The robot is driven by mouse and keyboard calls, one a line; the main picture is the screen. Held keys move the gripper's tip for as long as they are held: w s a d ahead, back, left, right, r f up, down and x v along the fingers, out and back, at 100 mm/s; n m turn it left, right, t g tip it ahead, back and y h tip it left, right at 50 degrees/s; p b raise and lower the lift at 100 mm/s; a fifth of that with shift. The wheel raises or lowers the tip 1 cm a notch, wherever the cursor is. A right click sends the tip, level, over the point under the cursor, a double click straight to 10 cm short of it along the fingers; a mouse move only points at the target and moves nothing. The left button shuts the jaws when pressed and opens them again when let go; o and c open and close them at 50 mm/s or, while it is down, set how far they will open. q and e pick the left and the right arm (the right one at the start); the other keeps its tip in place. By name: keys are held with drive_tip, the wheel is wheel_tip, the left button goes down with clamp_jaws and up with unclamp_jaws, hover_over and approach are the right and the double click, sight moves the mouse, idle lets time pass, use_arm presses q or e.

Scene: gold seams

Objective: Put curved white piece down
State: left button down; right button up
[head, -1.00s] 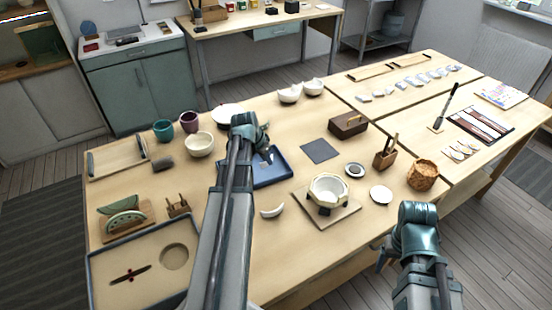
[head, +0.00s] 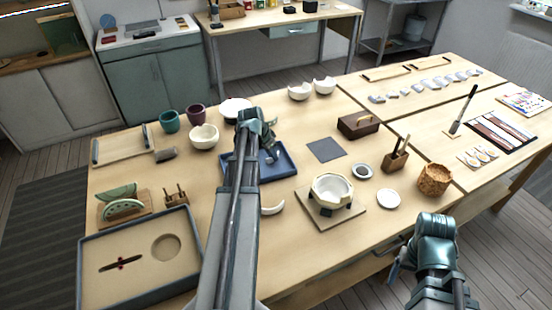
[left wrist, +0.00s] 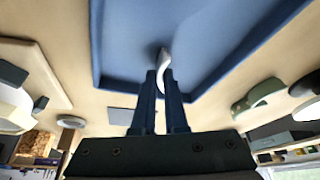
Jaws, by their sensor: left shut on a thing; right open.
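My left gripper (left wrist: 160,88) is shut on a curved white piece (left wrist: 163,68), which sticks out past the fingertips. In the left wrist view the piece is over the blue tray (left wrist: 125,45); I cannot tell whether it touches the floor. In the head view my left gripper (head: 270,148) is over the blue tray (head: 288,172), and my arm hides part of the tray. Another curved white piece (head: 274,209) lies on the table in front of the tray, partly behind my left arm. My right gripper (head: 398,263) is open and empty by the table's front edge.
A white bowl (head: 332,188) with broken-looking edges stands on a board (head: 318,210) right of the tray. A dark flat mat (head: 325,150) and a wooden box (head: 360,125) are behind it. Cups and a bowl (head: 204,138) stand left of the tray.

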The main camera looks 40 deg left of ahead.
use_arm(q)
drive_tip(key=shift+s+a+r, duration=0.1)
drive_tip(key=shift+f, duration=0.25)
drive_tip(key=c, duration=1)
unclamp_jaws()
drive_tip(key=shift+r, duration=0.1)
drive_tip(key=shift+o, duration=0.2)
drive_tip(key=shift+r, duration=0.1)
drive_tip(key=shift+s+r+p, duration=0.1)
drive_tip(key=shift+r+p, duration=0.4)
drive_tip(key=shift+r, duration=0.05)
drive_tip(key=p+v, duration=1)
drive_tip(key=v, duration=0.1)
